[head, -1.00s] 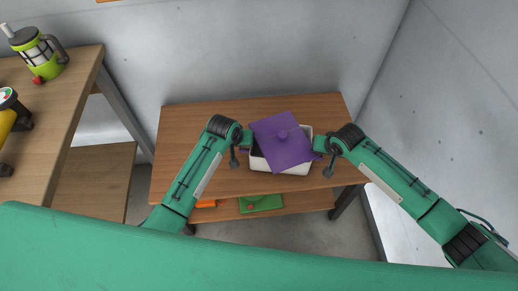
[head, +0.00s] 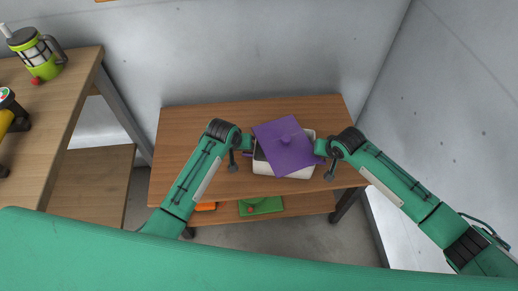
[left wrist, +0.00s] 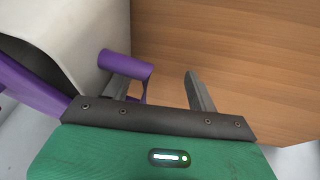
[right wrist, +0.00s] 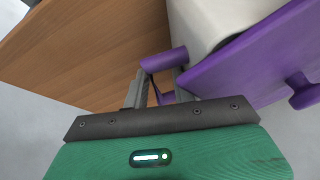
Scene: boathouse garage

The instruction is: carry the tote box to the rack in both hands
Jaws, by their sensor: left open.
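The tote box (head: 287,174) is white with purple handles. A purple lid (head: 284,146) lies askew over its top. The box is over the top of a wooden two-level unit (head: 200,125), which may be the rack; contact beneath it is hidden. My left gripper (head: 249,143) is at the box's left side. In the left wrist view its fingers (left wrist: 160,82) are apart, one overlapping the purple left handle (left wrist: 126,65). My right gripper (head: 319,146) is at the right side. In the right wrist view its fingers (right wrist: 158,85) stand closer together around the right handle (right wrist: 164,58); grip is unclear.
The lower shelf holds a green item (head: 262,206) and an orange item (head: 205,206). A workbench (head: 62,110) on the left carries a green jug (head: 36,52). Grey walls stand behind and right. The unit's top is bare left of the box.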

